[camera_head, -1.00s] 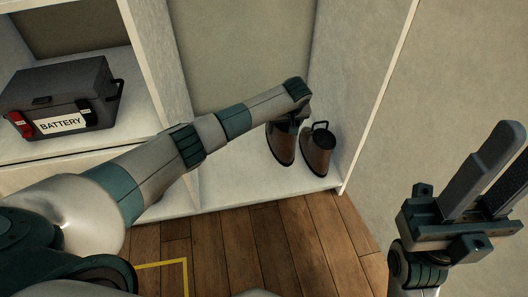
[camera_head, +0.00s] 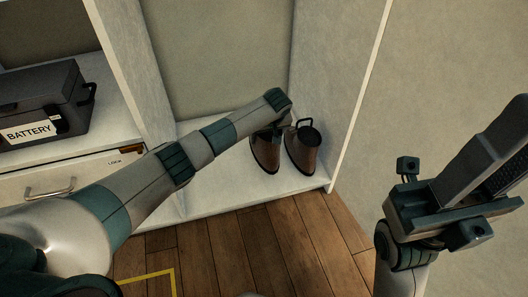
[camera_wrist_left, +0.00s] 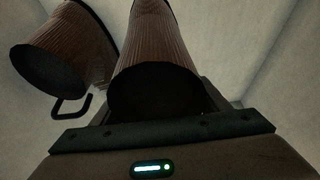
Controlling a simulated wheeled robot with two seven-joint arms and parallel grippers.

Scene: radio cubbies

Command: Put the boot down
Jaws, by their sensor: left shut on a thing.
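Two brown boots with dark openings stand side by side in the open cubby, toes toward the front. My left gripper (camera_head: 276,121) reaches in from the left and is shut on the left boot (camera_head: 265,153), near its top. The right boot (camera_head: 303,152), with a dark loop on top, stands close beside it. In the left wrist view the held boot (camera_wrist_left: 155,50) is upright in the middle, and the other boot (camera_wrist_left: 65,50) is at the left. The held boot looks level with its neighbour, but its contact with the floor is unclear. My right gripper (camera_head: 505,160) is open and empty.
The white cubby floor (camera_head: 225,195) is clear in front of the boots. A white side wall (camera_head: 340,90) rises close on the right. A battery box (camera_head: 45,105) sits on the left shelf above a drawer (camera_head: 60,182). Yellow tape (camera_head: 150,275) marks the wooden floor.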

